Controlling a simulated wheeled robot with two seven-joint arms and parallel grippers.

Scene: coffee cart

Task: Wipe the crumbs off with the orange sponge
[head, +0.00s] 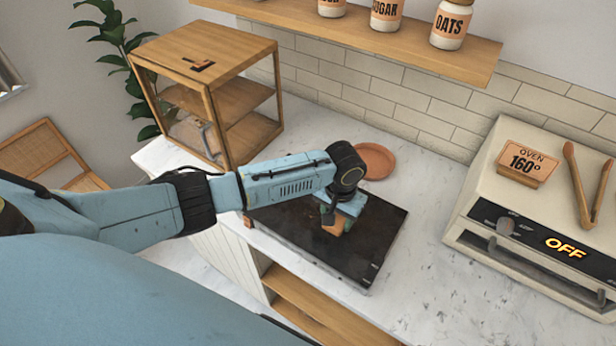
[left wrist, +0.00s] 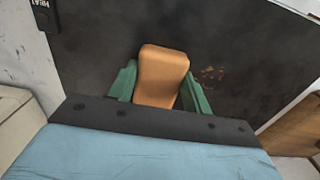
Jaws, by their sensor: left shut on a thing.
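My left gripper (head: 338,218) is over the dark flat plate (head: 375,258) on the counter. It is shut on the orange sponge (left wrist: 161,78), which shows between its green fingers in the left wrist view. In the head view the sponge (head: 336,227) is partly hidden by the gripper and sits at or just above the plate; I cannot tell if it touches. A small patch of brown crumbs (left wrist: 212,75) lies on the plate beside the sponge in the left wrist view. My right gripper is not in view.
A terracotta saucer (head: 376,161) lies behind the plate. A wooden cabinet (head: 225,90) stands at the back left. A cream oven (head: 540,215) with tongs (head: 588,188) and a sign (head: 527,163) stands at the right. Marble counter (head: 430,250) between plate and oven is clear.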

